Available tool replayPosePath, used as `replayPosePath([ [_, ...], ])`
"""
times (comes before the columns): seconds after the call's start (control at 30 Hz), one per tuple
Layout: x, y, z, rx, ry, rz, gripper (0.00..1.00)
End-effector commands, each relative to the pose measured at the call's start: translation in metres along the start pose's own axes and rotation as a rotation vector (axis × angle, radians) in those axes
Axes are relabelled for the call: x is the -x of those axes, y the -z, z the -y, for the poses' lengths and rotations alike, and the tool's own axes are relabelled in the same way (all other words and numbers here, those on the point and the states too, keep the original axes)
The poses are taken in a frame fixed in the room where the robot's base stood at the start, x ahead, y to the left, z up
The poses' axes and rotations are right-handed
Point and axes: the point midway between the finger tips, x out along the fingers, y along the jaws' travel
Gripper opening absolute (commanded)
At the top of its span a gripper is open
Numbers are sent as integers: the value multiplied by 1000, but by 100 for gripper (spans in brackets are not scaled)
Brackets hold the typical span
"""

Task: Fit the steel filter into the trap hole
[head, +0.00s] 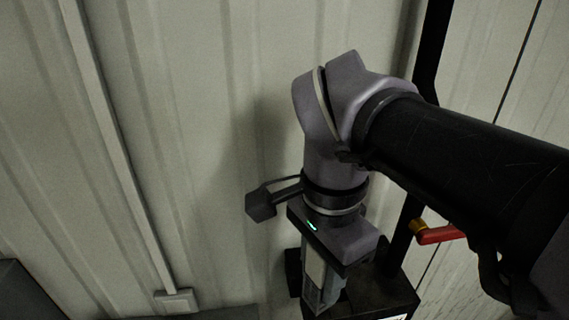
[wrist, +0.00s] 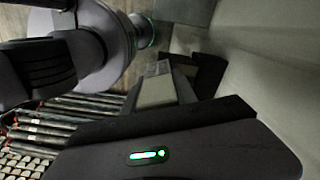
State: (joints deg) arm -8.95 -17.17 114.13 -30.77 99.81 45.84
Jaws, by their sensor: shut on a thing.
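My gripper (head: 325,296) points down in the head view, at the lower middle, in front of the pale wall. Its fingers also show in the wrist view (wrist: 160,82), past the dark gripper body with its lit indicator. I cannot make out the trap hole in either view.
A black box (head: 388,294) stands close beside and behind the gripper. A red handle (head: 440,235) shows right of it. A conduit ends in a small wall box (head: 176,301).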

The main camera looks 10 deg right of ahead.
Motion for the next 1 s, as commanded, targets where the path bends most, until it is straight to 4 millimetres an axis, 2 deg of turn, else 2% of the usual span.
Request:
replayPosePath([
  [0.03,0,13,6,-7,-3,1,0],
  [0.1,-2,27,13,-5,-2,2,0],
  [0.33,-6,54,26,-2,-2,1,0],
  [0.4,-33,52,26,2,0,0,0],
  [0.47,-46,52,25,2,-1,0,0],
  [0.7,-41,51,25,2,0,0,0],
  [1.0,-51,51,25,1,-1,0,0],
])
